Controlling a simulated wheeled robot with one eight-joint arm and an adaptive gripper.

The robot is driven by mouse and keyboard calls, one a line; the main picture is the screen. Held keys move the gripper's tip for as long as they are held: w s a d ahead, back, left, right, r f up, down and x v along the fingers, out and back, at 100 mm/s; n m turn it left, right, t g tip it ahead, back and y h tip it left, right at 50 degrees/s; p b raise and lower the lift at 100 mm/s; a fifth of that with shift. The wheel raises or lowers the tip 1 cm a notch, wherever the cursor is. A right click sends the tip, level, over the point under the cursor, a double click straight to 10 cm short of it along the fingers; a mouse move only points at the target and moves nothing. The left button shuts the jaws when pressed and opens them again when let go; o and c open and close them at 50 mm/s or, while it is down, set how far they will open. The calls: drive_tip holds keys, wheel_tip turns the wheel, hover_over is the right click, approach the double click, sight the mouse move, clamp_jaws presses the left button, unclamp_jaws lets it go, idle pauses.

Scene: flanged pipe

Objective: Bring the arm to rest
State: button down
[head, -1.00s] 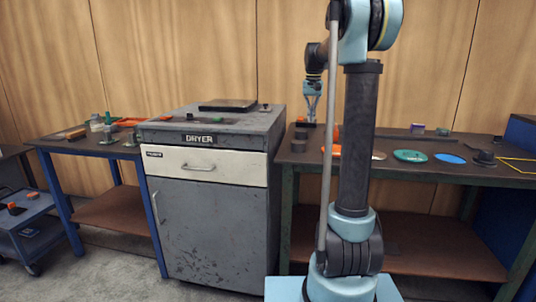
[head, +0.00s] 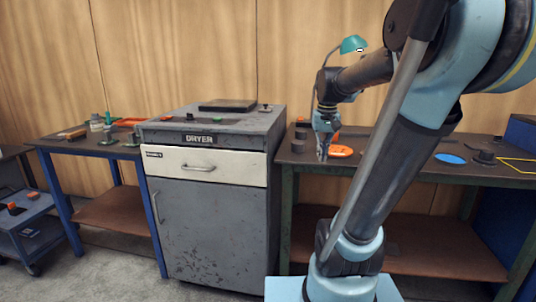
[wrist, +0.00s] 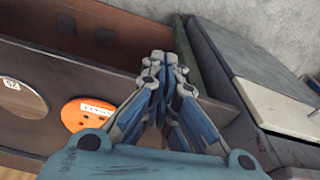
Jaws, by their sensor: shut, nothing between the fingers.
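My gripper (head: 323,150) points down near the front edge of the right workbench, just right of the dryer, in the head view. Its fingers (wrist: 165,62) are together and empty in the wrist view. My arm leans to the right and bends back left at the elbow. It hides much of the right bench top.
The grey dryer (head: 213,228) stands left of my arm. The right workbench (head: 300,157) holds an orange disc (head: 341,151), a blue disc (head: 450,159) and a dark flanged part (head: 485,157). The orange disc also shows in the wrist view (wrist: 88,113). A left bench (head: 80,146) holds small items.

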drive_tip(key=s+f+n, duration=0.1)
drive_tip(key=s+f, duration=1.5)
drive_tip(key=shift+s+f+t, duration=0.2)
drive_tip(key=shift+s+t, duration=0.2)
